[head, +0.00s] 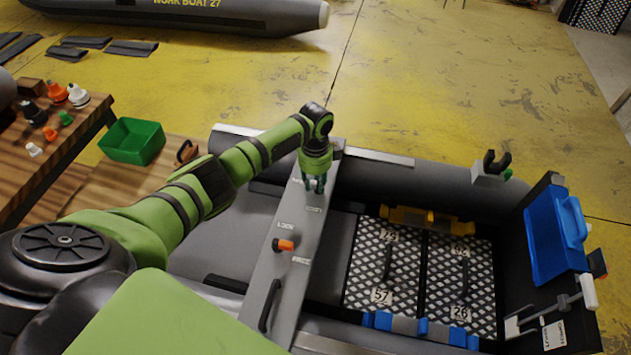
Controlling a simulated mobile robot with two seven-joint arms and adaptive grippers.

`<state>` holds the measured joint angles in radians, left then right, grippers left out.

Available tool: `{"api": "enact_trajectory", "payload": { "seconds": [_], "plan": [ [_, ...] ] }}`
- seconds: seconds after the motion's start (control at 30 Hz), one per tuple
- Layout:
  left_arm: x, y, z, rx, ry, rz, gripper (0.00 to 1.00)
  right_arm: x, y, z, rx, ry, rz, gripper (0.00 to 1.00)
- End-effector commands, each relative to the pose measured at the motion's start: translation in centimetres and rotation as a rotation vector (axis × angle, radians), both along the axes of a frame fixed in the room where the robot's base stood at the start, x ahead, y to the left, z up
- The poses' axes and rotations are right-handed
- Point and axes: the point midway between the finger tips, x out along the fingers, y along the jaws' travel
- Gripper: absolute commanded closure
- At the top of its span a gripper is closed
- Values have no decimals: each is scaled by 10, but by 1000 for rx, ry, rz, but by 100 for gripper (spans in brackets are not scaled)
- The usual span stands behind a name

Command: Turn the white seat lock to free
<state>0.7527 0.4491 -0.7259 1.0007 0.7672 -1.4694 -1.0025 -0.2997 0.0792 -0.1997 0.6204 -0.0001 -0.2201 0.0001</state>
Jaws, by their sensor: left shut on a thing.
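The grey seat board (265,283) lies across the inflatable boat. My left gripper (315,186) points down at the far end of this board, between two small printed labels. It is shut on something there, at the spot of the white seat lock. The lock is hidden by the fingers, so I cannot tell which way it points. A second, orange seat lock (285,245) sits nearer on the same board, its knob pointing right, between two labels too small to read surely. My right gripper is not in view.
Patterned floor panels (383,265) lie right of the seat, with blue and yellow clips. A blue case (555,235) and a white-handled lever (588,292) are at the boat's right end. A green bin (132,141) and a wooden bench (85,120) stand left.

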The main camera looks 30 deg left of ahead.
Motion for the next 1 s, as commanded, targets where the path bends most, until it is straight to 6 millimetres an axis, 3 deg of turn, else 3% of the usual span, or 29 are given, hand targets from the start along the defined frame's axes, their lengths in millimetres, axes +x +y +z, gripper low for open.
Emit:
{"api": "enact_trajectory", "payload": {
  "seconds": [0.67,0.7,0.73,1.0],
  "plan": [
    [1,-1,0,-2,-1,-59,100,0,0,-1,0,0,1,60],
    [1,-1,0,-2,-1,-59,57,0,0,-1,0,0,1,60],
    [1,-1,0,-2,-1,-59,48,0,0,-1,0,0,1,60],
    [1,0,0,-1,0,-57,48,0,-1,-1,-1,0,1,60]
  ]
}}
